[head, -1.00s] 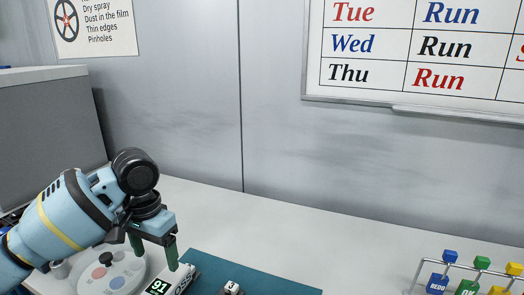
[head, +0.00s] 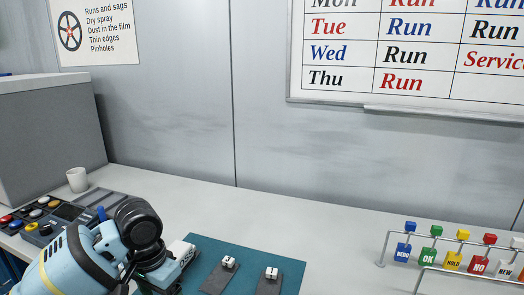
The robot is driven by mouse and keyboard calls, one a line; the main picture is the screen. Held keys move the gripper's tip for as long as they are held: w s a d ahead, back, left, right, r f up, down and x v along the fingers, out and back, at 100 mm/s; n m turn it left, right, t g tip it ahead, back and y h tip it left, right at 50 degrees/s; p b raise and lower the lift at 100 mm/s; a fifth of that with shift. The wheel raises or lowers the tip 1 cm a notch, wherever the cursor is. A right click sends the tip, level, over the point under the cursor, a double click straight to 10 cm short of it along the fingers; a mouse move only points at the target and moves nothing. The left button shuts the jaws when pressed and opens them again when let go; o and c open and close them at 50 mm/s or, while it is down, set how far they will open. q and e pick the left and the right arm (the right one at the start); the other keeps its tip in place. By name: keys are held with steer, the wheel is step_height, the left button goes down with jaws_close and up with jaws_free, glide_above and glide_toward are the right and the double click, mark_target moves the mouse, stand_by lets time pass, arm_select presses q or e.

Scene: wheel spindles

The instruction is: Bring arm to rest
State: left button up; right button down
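My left arm (head: 80,268) comes in from the lower left in the head view. Its wrist joint is in front of the left edge of a teal mat (head: 210,251). My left gripper (head: 160,282) is low in the picture, mostly hidden by the arm and cut by the bottom edge. Its fingertips do not show, so I cannot tell whether it is open. My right gripper is not in view.
Two dark blocks with white tops (head: 229,262) (head: 271,274) lie on the mat beside a white device (head: 182,250). A button panel (head: 45,222) and white cup (head: 77,180) are at left. A tag rack (head: 453,258) stands at right. The white bench (head: 300,215) between is clear.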

arm_select(q)
steer(key=s+d+f+h, duration=0.1)
steer(key=s+d+f, duration=0.3)
steer(key=s+f, duration=0.4)
steer(key=s+d+f+h, duration=0.2)
steer(key=s+d+f, duration=0.2)
steer(key=s+f, duration=0.5)
steer(key=s+a+f+n+t+y, duration=0.1)
steer(key=s+a+f+n+y, duration=0.1)
steer(key=s+a, duration=0.5)
steer(key=s+a+f+n+y, duration=0.1)
steer(key=s+a, duration=0.2)
steer(key=s, duration=0.9)
steer(key=w+d+f+t+h, duration=0.1)
steer(key=w+d+f+t, duration=0.1)
steer(key=w+f+t, duration=0.4)
steer(key=shift+d+f+t+h, duration=0.3)
steer(key=shift+f+t, duration=0.6)
steer(key=shift+f, duration=1.15)
